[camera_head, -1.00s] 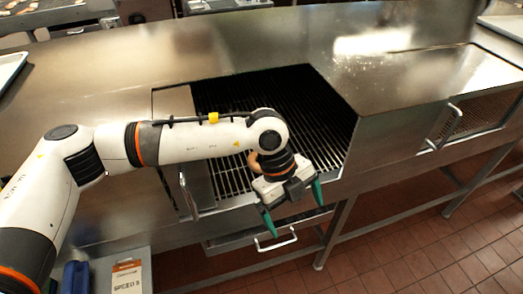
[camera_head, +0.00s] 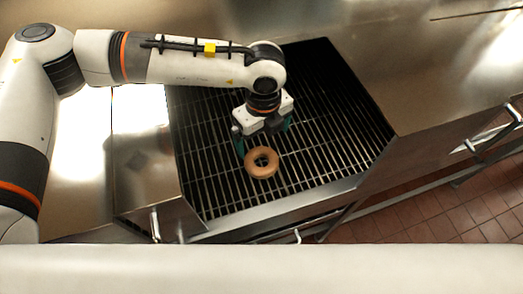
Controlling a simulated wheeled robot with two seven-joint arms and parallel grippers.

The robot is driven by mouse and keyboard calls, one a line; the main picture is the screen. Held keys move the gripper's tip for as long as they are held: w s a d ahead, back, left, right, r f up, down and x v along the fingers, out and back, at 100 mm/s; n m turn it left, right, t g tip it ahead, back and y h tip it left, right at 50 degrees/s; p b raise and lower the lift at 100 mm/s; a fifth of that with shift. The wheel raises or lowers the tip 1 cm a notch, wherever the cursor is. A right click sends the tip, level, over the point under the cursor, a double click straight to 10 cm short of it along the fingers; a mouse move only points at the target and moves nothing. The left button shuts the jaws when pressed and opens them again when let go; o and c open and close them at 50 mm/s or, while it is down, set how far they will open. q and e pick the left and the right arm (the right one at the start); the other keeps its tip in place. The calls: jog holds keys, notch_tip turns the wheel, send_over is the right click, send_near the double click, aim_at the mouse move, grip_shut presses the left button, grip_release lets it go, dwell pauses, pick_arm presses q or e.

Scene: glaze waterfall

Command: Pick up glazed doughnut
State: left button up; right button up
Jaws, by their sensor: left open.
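A brown ring doughnut (camera_head: 261,173) lies flat on the dark wire rack (camera_head: 321,161), near the middle of its front part. My left gripper (camera_head: 262,146) is over the rack, just behind the doughnut in the picture. Its green fingers point down, spread apart, with nothing seen between them. The fingertips are partly hidden, and I cannot tell whether they touch the rack or the doughnut. My right gripper is not in view.
The rack is sunk in a steel counter (camera_head: 416,82) with raised metal sides. A steel front edge (camera_head: 280,211) borders it. A handle (camera_head: 497,127) stands out at the right. The rack right of the doughnut is clear.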

aim_at(262, 166)
pick_arm(q)
notch_tip(262, 166, down, 4)
jog(key=shift+s+r+p, duration=0.1)
jog(key=shift+p, duration=0.35)
jog(key=shift+f, duration=0.25)
jog(key=f+p, duration=0.2)
jog(key=shift+s+a+f, duration=0.15)
jog(key=shift+s+f, duration=0.15)
jog(key=shift+f, duration=0.1)
notch_tip(262, 166, down, 2)
jog(key=shift+f, duration=0.1)
jog(key=shift+w+f, duration=0.1)
jog(key=shift+f, duration=0.05)
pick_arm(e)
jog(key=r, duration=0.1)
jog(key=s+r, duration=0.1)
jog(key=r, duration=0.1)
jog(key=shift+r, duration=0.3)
pick_arm(q)
jog(key=c, duration=0.9)
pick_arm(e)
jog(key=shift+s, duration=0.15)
